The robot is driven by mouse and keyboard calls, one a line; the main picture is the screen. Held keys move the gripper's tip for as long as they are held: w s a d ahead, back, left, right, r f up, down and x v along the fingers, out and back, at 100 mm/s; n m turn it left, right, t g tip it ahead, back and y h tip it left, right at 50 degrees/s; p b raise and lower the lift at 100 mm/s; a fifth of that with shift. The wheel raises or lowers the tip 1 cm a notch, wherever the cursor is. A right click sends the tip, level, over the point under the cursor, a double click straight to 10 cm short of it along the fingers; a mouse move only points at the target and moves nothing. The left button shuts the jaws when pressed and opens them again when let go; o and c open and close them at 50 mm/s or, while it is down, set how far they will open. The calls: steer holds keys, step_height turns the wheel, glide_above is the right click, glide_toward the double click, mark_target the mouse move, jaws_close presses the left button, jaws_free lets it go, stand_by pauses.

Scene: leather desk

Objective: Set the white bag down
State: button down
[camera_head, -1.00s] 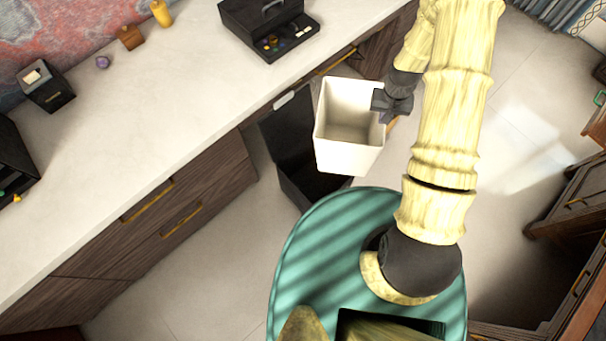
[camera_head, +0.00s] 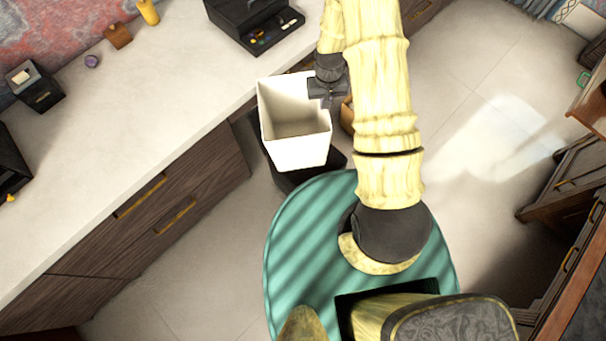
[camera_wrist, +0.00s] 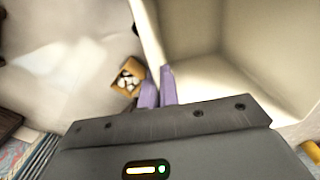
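The white bag (camera_head: 298,150) is an open-topped, box-like white container in the head view, held up in the air beside the desk's front edge. My gripper (camera_head: 330,90) is at its upper right rim. In the wrist view the two purple fingertips (camera_wrist: 157,90) are close together on the bag's wall, and the bag's pale inside (camera_wrist: 215,60) fills the upper right. The gripper looks shut on that rim. The bag's inside looks empty in the head view.
The pale desk top (camera_head: 130,110) is mostly clear in the middle. A black case (camera_head: 255,22) stands at its back, a dark box (camera_head: 40,92) at left. A black bin (camera_head: 290,180) sits under the bag. A small brown box (camera_wrist: 128,76) with white items lies below.

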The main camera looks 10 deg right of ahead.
mark_target(323, 125)
steer(key=f+m+b, duration=0.1)
steer(key=f+b, duration=0.4)
steer(key=b, duration=0.3)
steer(key=f+m+b, duration=0.2)
steer(key=f+b, duration=0.3)
steer(key=b, duration=0.4)
steer(key=w+f+m+b, duration=0.1)
steer(key=f+m+b, duration=0.1)
steer(key=f+b, duration=0.3)
steer(key=shift+d+f+b, duration=0.2)
steer(key=shift+b, duration=1.6)
step_height(323, 125, down, 14)
steer(key=s+m+b, duration=0.1)
steer(key=m+b, duration=0.4)
steer(key=b, duration=1.9)
steer(key=shift+a+m, duration=0.2)
steer(key=shift+m, duration=0.2)
step_height(323, 125, down, 24)
steer(key=b, duration=1.1)
steer(key=shift+t, duration=0.3)
